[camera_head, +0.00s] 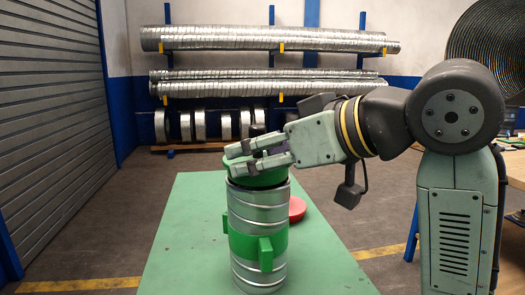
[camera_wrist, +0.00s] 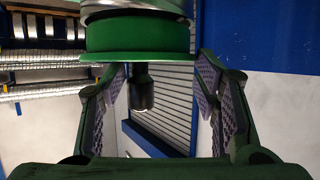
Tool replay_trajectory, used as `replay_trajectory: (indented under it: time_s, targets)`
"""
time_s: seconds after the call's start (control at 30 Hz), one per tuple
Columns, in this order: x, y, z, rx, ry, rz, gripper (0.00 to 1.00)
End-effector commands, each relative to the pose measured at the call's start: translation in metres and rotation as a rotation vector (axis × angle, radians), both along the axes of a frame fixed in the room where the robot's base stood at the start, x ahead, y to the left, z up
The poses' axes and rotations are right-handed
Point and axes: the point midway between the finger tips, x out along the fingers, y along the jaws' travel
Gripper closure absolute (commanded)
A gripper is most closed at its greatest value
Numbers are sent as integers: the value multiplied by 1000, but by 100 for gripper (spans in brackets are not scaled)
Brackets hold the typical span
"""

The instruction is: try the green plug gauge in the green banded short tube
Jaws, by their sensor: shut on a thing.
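The green banded short tube (camera_head: 243,213) stands upright on the green table, a shiny ribbed cylinder with a green band and side lugs (camera_head: 265,253) around its middle. The green plug gauge (camera_head: 259,177) is at the tube's top mouth, its wide green disc level there. In the wrist view the disc (camera_wrist: 138,40) lies against the tube's end (camera_wrist: 135,7), with its dark handle (camera_wrist: 142,90) between my fingers. My gripper (camera_head: 259,155) is shut on the plug gauge, just above the tube. How far the plug sits inside the tube is hidden.
A red round piece (camera_head: 297,208) lies on the green table (camera_head: 185,255) right behind the tube. The table's left and front right are clear. Racks of long silvery ducts (camera_head: 270,40) stand at the back wall, and a shutter (camera_head: 50,110) is on the left.

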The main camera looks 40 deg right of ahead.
Motion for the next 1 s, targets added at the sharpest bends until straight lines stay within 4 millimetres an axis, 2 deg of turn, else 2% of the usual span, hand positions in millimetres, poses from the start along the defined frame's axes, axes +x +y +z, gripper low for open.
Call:
replay_trajectory:
  time_s: [0.6, 0.63, 0.93, 1.0]
  targets:
    - [0, 0, -4, 0, -2, -1, 83]
    - [0, 0, -4, 0, -2, -1, 42]
    - [0, 0, -4, 0, 0, -1, 22]
    - [0, 0, -4, 0, 0, -1, 21]
